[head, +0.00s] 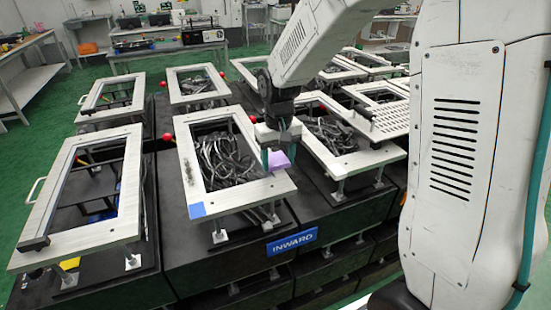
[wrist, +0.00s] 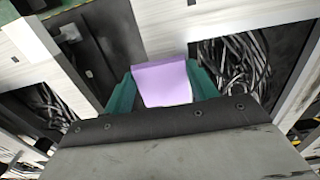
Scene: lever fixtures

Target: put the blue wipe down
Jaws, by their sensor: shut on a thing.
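My gripper (head: 277,152) is shut on a lilac wipe (head: 280,162), held over the right side of the middle framed fixture, near its cable-filled opening. In the wrist view my gripper (wrist: 162,88) has the lilac wipe (wrist: 163,80) between its two teal fingers. It looks lilac rather than blue. I cannot tell whether it touches the frame below.
A blue INWARD sign (head: 291,242) is on the black base's front. Another white frame (head: 75,195) stands at left, with a handle. Red knobs (head: 167,137) stick up between fixtures. A perforated plate (head: 378,120) lies at right. Cables (head: 225,155) fill the middle opening.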

